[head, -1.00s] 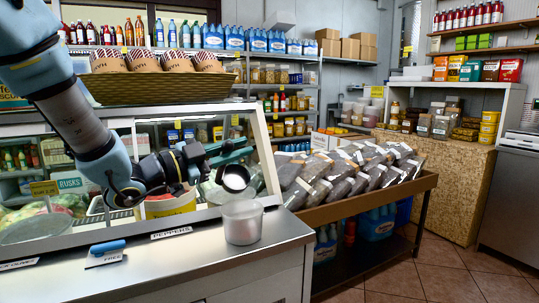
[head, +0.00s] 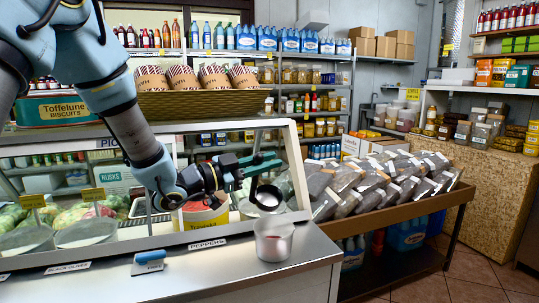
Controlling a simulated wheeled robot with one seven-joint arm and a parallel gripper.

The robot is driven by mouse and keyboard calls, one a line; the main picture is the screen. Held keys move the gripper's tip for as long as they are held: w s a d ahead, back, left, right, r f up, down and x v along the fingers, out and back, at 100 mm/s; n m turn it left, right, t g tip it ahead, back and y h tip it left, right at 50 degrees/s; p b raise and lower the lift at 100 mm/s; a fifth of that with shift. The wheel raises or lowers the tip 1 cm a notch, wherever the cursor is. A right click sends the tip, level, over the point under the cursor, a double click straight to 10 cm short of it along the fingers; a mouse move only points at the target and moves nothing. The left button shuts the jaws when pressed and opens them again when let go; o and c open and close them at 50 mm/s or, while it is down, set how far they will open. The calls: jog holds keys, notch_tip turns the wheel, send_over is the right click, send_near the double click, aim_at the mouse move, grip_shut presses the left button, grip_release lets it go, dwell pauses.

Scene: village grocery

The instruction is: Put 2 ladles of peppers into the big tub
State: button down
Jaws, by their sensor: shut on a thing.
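My gripper (head: 262,163) is shut on a ladle and holds it above the front counter. The tub (head: 273,253) stands upright on the steel counter, apart from the ladle, at the right end beside the "PEPPERS" label (head: 207,245). A reddish tint shows inside the tub, too small to tell as peppers. A yellow and red container (head: 203,222) stands behind the glass, under my wrist.
The slanted glass case frame (head: 299,170) runs behind the tub. A wooden rack (head: 400,217) of dark packets stands to the right. The counter between is clear.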

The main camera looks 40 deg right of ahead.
jog(key=shift+w+d+r+n+t+y+p, duration=0.15)
jog(key=shift+w+d+r+n+p, duration=0.15)
jog(key=shift+w+n+p, duration=0.9)
jog(key=shift+w+d+r+n+t+y+p, duration=0.15)
jog(key=shift+w+d+n+p, duration=0.3)
jog(key=shift+p, duration=1.25)
jog(key=shift+w+d+r+n+t+y+p, duration=0.1)
jog(key=shift+w+d+r+n+p, duration=0.2)
jog(key=shift+w+n+p, duration=0.95)
jog(key=shift+s, duration=0.35)
jog(key=shift+a, duration=0.1)
